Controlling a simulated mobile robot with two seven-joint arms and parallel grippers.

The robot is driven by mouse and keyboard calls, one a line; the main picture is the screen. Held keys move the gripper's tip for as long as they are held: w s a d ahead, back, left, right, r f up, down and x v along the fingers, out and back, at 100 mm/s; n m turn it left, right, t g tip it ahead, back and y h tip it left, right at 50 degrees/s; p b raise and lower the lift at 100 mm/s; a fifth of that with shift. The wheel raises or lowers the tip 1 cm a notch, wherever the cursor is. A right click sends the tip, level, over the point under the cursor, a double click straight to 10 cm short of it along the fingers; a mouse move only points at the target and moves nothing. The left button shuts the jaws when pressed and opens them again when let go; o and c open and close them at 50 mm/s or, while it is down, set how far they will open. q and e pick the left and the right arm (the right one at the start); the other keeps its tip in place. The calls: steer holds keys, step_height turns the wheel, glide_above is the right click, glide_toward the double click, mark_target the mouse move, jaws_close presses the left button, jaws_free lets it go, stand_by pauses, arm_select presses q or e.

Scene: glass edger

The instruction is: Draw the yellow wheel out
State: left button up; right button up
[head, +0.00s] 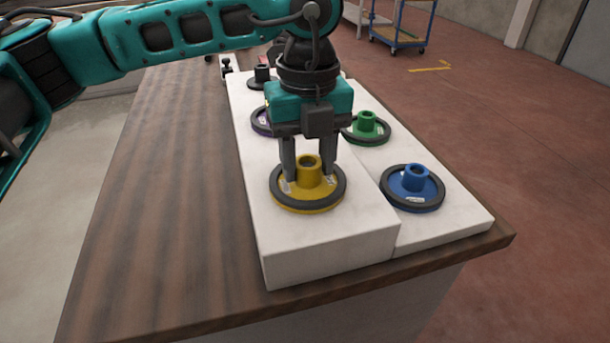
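The yellow wheel (299,200) has a dark rim and a raised yellow hub with a hole. It lies flat at the front of the taller white block (330,247). My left gripper (310,172) points down over it, with one finger on each side of the hub. The fingers look spread around the hub, and I cannot tell whether they touch it. My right gripper is not in view.
A blue wheel (412,188) and a green wheel (366,128) lie on the lower white block (462,218) at the right. A purple wheel (261,120) is partly hidden behind my gripper. The brown tabletop (160,200) is clear at left. A blue cart (403,30) stands behind.

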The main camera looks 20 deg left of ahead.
arm_select(q)
jaws_close()
steer(key=shift+r+p, duration=0.3)
steer(key=shift+r, duration=0.4)
stand_by(0.5)
steer(key=shift+r+p, duration=1.7)
steer(key=shift+r, duration=1.15)
steer(key=shift+r, duration=0.1)
steer(key=shift+r+p, duration=1.1)
steer(key=shift+r, duration=0.8)
